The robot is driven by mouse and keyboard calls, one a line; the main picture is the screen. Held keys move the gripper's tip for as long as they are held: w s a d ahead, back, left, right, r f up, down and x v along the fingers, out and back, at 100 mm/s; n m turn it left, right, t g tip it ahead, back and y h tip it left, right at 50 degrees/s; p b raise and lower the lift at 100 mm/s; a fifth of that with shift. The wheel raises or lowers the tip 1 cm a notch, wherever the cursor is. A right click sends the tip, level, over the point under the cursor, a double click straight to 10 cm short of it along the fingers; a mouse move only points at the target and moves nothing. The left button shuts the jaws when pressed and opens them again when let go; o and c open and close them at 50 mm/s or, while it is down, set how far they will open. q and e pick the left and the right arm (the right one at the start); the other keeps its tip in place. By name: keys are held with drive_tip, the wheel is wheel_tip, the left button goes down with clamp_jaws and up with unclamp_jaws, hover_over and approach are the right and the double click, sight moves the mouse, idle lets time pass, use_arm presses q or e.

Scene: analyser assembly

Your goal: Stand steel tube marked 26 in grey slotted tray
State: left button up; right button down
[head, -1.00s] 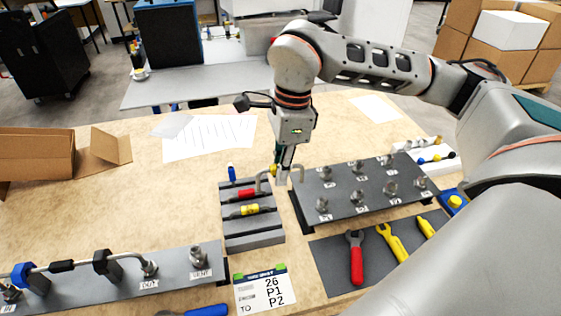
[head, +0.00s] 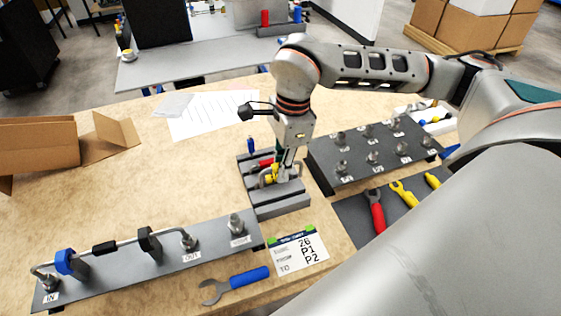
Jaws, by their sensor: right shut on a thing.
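My right gripper (head: 285,175) is shut on a thin bent steel tube (head: 297,166) and is low over the grey slotted tray (head: 282,208). The fingers hide much of this tube, and I cannot read its mark or tell whether it touches a slot. A yellow tag (head: 271,174) shows just left of the fingers; I cannot tell which tube it is on. A red-tagged tube (head: 266,163) and a blue-tagged one (head: 251,146) are farther back in the tray. My left gripper is not in view.
A card (head: 298,250) reading 26, P1, P2 lies in front of the tray. A dark fitting plate (head: 360,172) stands close at right, and another long plate (head: 215,248) at front left. A blue-handled wrench (head: 238,285) lies in front. The table's left middle is clear.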

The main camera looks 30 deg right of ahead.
drive_tip(key=shift+a+f, duration=0.1)
drive_tip(key=shift+f, duration=0.05)
drive_tip(key=shift+f, duration=0.15)
drive_tip(key=shift+f+b, duration=1.75)
drive_tip(key=shift+f, duration=0.95)
drive_tip(key=shift+f, duration=0.15)
drive_tip(key=shift+f, duration=0.1)
drive_tip(key=shift+f, duration=0.15)
